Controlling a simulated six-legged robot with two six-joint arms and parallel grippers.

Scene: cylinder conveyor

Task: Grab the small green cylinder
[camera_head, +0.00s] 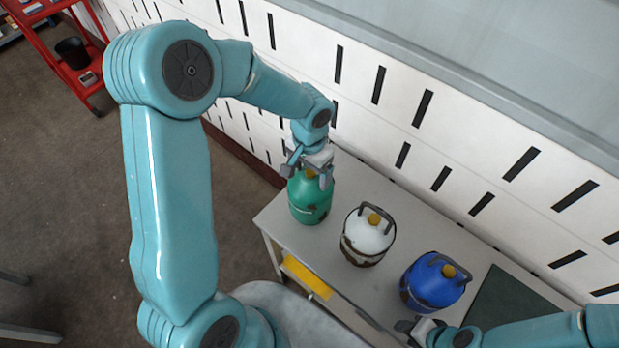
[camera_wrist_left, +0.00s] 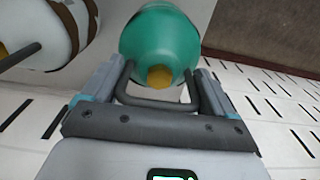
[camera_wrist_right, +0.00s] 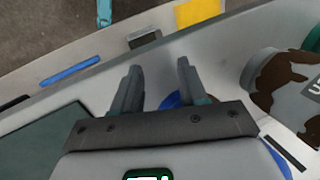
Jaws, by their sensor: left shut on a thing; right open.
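The small green cylinder (camera_head: 310,200) stands upright at the left end of the table in the head view. My left gripper (camera_head: 308,172) is over its top, shut on the cylinder's handle. In the left wrist view the green cylinder (camera_wrist_left: 160,45) lies between the fingers, with its dark handle and yellow valve near the jaws. I cannot tell whether its base touches the table. My right gripper (camera_head: 418,328) is open and empty, low in front of the blue cylinder; its spread fingers (camera_wrist_right: 158,85) show in the right wrist view.
A white and brown cylinder (camera_head: 368,238) stands in the middle of the table (camera_head: 275,222), and a blue cylinder (camera_head: 433,283) stands to its right. A dark green mat (camera_head: 508,300) lies further right. A slotted white wall (camera_head: 450,130) runs behind. A red shelf (camera_head: 62,60) stands far left.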

